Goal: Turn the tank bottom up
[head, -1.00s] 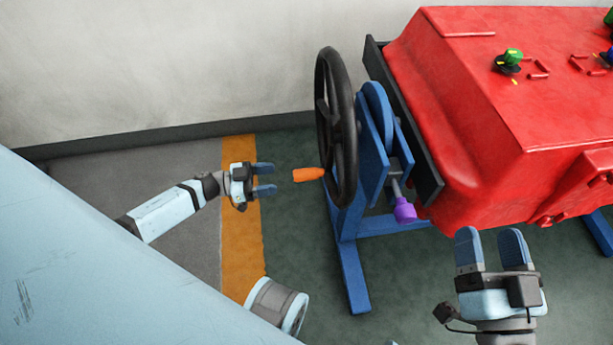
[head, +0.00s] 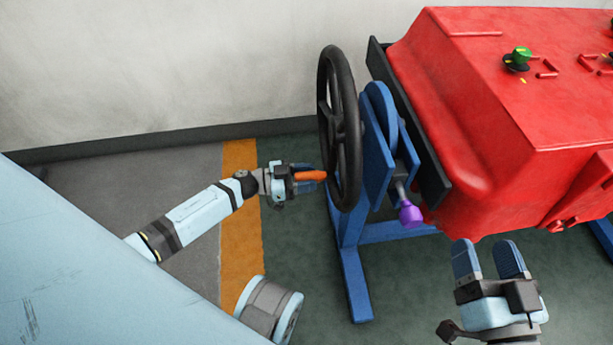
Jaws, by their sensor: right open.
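The red tank (head: 480,90) hangs in a blue stand (head: 350,265) at the right, its flat face with green-knobbed fittings upward. A black handwheel (head: 350,110) stands upright at the stand's left side, with an orange handle (head: 310,175) pointing left from its rim. My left gripper (head: 303,176) is at this handle, its fingers above and below it; whether they press on it I cannot tell. A purple knob (head: 411,214) sits on a pin beside the wheel bracket. My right gripper (head: 488,260) is open and empty, in front of the tank's lower edge.
A pale wall (head: 150,70) with a dark skirting stands behind. An orange floor stripe (head: 240,230) runs beneath my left arm. The stand's blue feet reach over the green floor (head: 400,290), which is otherwise clear there.

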